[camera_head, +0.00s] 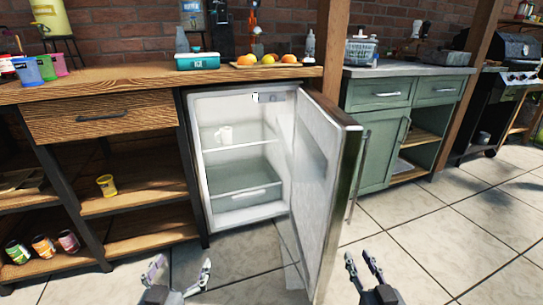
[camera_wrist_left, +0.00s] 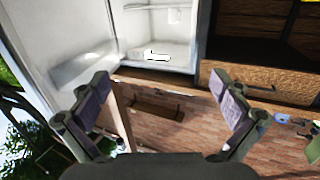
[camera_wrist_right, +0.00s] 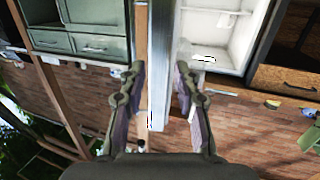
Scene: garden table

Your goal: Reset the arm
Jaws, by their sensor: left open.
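My left gripper (camera_head: 181,270) is in the lower middle of the head view, in front of the open fridge (camera_head: 201,160). Its fingers are wide apart with nothing between them, as the left wrist view (camera_wrist_left: 165,95) also shows. My right gripper (camera_head: 361,262) is to the right of the fridge door (camera_head: 328,180). Its fingers are apart by a narrower gap. In the right wrist view (camera_wrist_right: 158,80) the door edge shows behind that gap; I cannot tell that it touches the fingers. The door stands swung open toward me.
The wooden counter (camera_head: 130,78) holds a teal box (camera_head: 198,61) and a tray of fruit (camera_head: 268,64). Several cans lie on the low shelf at left, with a yellow cup (camera_head: 106,186) above. A green cabinet (camera_head: 375,150) stands right of the door. The tiled floor (camera_head: 450,230) at right is clear.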

